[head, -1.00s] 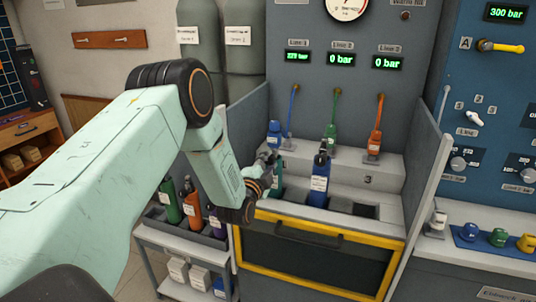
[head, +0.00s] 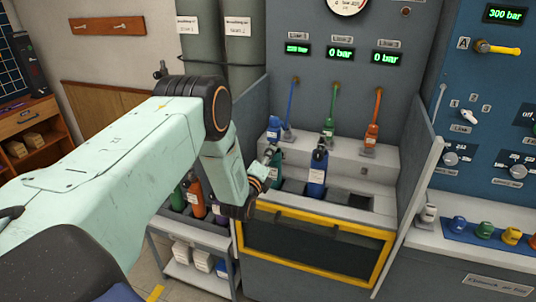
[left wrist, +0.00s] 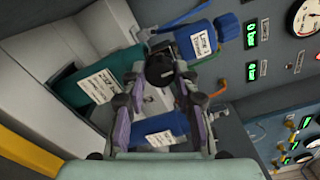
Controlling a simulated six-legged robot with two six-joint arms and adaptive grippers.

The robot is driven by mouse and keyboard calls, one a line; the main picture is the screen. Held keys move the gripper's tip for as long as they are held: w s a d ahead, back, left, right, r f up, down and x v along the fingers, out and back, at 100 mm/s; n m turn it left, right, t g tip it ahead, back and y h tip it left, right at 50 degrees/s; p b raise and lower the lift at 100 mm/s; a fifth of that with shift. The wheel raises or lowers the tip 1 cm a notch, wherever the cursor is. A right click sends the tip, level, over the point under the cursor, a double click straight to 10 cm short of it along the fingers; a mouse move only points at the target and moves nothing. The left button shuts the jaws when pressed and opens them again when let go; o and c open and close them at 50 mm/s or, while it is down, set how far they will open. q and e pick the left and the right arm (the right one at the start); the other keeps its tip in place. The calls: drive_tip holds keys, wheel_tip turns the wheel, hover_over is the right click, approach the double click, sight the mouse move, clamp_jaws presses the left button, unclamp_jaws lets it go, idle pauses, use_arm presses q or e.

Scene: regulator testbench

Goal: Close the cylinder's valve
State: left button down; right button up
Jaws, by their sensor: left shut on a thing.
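A teal cylinder (left wrist: 75,90) with a white label lies across the left of the left wrist view. Its upper part also shows in the head view (head: 277,170), in the left slot of the bench. My left gripper (head: 266,160) is at the top of this cylinder. In the left wrist view my left gripper's fingers (left wrist: 157,85) close around a black valve knob (left wrist: 160,68) at the cylinder's end. The fingers hide part of the knob and neck. My right gripper is not in view.
A blue cylinder (head: 317,175) stands in the middle slot, close to the left gripper. Line hoses in blue (head: 290,105), green (head: 330,110) and orange (head: 375,115) hang behind. A low yellow-edged door (head: 310,219) is in front. A side panel (head: 415,190) bounds the right.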

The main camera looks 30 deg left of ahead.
use_arm(q)
drive_tip(key=shift+m, duration=0.4)
drive_tip(key=c, duration=1)
unclamp_jaws()
drive_tip(key=v, duration=1.2)
